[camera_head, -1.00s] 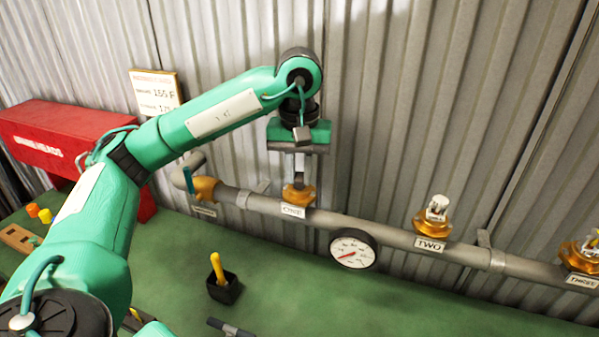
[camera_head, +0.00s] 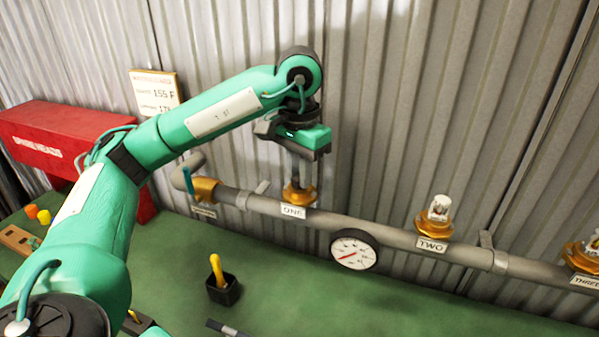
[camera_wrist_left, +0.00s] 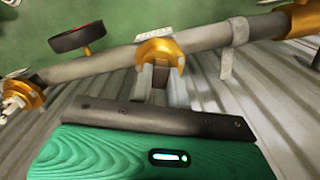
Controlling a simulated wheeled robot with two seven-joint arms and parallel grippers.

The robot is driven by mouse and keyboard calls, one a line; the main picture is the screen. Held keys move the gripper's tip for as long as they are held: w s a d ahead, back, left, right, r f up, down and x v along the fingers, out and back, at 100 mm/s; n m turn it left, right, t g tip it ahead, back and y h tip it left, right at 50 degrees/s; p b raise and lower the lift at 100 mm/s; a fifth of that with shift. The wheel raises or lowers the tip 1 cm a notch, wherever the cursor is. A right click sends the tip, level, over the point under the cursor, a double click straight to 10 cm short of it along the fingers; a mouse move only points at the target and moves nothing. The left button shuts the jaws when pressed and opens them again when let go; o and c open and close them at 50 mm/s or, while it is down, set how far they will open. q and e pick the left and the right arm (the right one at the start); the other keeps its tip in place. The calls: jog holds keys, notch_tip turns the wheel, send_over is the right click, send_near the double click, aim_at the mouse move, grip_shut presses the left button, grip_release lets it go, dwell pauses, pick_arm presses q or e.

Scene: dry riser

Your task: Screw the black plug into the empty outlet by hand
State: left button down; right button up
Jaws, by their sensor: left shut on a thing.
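My left gripper (camera_head: 300,182) points straight down at the brass outlet labelled ONE (camera_head: 299,196) on the grey pipe (camera_head: 375,234). It is shut with its fingertips at the outlet's mouth. In the left wrist view the gripper's fingers (camera_wrist_left: 160,74) reach to the brass outlet (camera_wrist_left: 157,48). My right gripper is not in view.
Outlets TWO (camera_head: 436,222) and THREE (camera_head: 583,255) hold sprinkler heads. A round gauge (camera_head: 354,250) hangs below the pipe. A red box (camera_head: 60,140) stands at the left. A black cup (camera_head: 223,291) with a yellow-handled thing stands on the green bench (camera_head: 330,305).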

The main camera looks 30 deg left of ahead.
pick_arm(q)
jog(key=shift+m, duration=0.5)
jog(key=m, duration=0.5)
jog(key=shift+m, duration=0.4)
jog(key=c, duration=1.1)
grip_release()
